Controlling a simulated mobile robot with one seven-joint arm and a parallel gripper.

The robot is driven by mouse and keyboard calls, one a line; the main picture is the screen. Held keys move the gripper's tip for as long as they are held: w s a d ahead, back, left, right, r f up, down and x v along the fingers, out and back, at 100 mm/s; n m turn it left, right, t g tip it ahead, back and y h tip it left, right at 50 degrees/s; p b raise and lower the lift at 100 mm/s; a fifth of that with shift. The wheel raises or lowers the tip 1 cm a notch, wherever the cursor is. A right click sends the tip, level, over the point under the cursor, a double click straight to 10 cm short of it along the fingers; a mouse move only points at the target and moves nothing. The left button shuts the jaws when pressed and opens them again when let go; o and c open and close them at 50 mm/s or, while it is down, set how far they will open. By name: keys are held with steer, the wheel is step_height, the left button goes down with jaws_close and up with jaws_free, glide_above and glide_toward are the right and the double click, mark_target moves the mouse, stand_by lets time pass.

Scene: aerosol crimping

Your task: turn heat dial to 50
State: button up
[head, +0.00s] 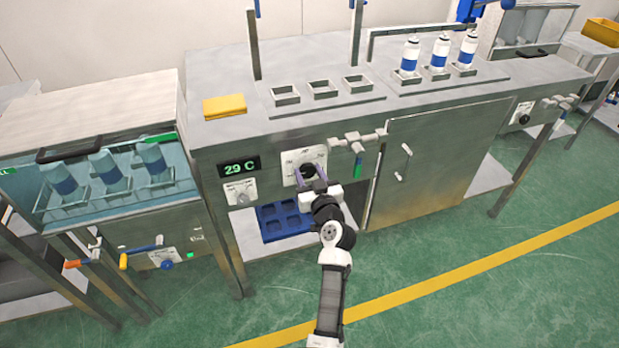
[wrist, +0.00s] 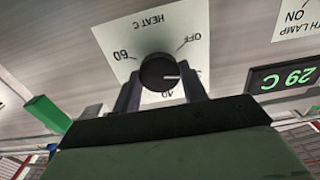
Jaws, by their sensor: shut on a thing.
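The heat dial is a round black knob (wrist: 159,73) on a white plate marked "HEAT C" (wrist: 148,25), seen upside down in the wrist view. "OFF", "60" and a partly hidden number show around it. A white mark on the knob points to the right of the picture, below "OFF". My gripper (wrist: 160,88) has one finger on each side of the knob and is shut on it. In the head view my gripper (head: 312,178) reaches the dial plate (head: 291,156) on the cabinet front, and the knob is partly covered.
A green display (head: 239,167) reads 29 C, left of the dial. A smaller lamp switch plate (head: 241,192) sits below it. A valve with a green handle (head: 358,168) is close on the right. A blue tray (head: 270,229) lies on the shelf below.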

steer(key=m, duration=0.6)
steer(key=m+p, duration=0.1)
steer(key=m, duration=0.3)
steer(key=m+p, duration=0.1)
steer(key=m, duration=0.2)
steer(key=shift+m, duration=0.4)
steer(key=m+p, duration=0.3)
steer(key=m, duration=0.4)
steer(key=shift+f+p, duration=0.1)
steer(key=shift+p, duration=0.25)
steer(key=m+p, duration=0.3)
steer(key=m, duration=0.3)
steer(key=shift+f, duration=0.1)
steer(key=o, duration=1)
steer(key=shift+c, duration=0.2)
